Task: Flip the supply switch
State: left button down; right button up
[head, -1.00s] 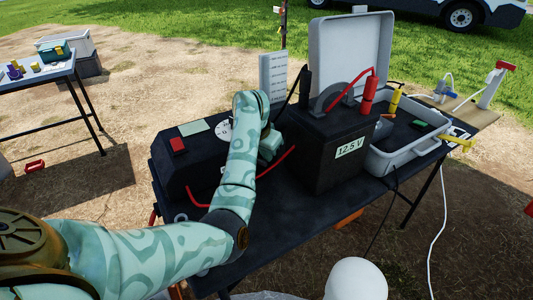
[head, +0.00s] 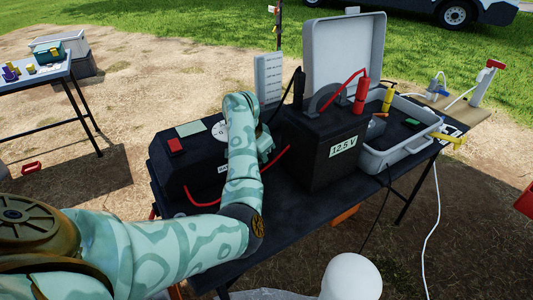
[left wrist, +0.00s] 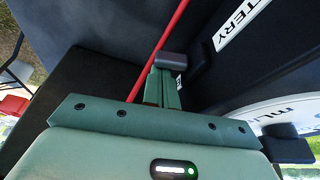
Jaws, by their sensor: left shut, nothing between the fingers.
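A black supply box (head: 165,172) stands at the left end of the dark table. A red square block (head: 176,146), which may be the supply switch, sits on its top beside a pale green panel (head: 191,129) and a white round dial (head: 219,130). My left gripper (head: 267,147) is at the box's right end, mostly hidden behind my forearm. In the left wrist view its fingers (left wrist: 168,65) are shut and empty, close to a dark face with a white BATTERY label (left wrist: 240,22). Contact cannot be told. My right gripper is not in view.
A black 12.5 V battery (head: 322,150) stands just right of my left gripper. A red cable (head: 207,204) loops in front of the box. A side table (head: 35,75) stands at far left.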

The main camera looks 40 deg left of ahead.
pick_arm(q)
jog(key=m, duration=0.1)
jog(key=m+p, duration=0.1)
jog(key=shift+s+r+m+h, duration=0.25)
jog(key=shift+s+m+h, duration=0.05)
jog(key=shift+s+h, duration=0.1)
jog(key=shift+s+f+m+g+h+p, duration=0.15)
jog(key=shift+m+h+p, duration=0.1)
jog(key=shift+m, duration=0.35)
jog(key=shift+s+r+m+g+h+p, duration=0.15)
jog(key=shift+m+p, duration=0.1)
jog(key=shift+m, duration=0.35)
jog(key=shift+f, duration=0.2)
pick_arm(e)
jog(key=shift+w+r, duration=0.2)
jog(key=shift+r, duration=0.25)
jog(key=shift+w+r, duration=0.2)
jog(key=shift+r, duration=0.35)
pick_arm(q)
jog(key=shift+s+d+r+p, duration=0.1)
jog(key=shift+s+d+p, duration=0.3)
jog(key=shift+s, duration=0.3)
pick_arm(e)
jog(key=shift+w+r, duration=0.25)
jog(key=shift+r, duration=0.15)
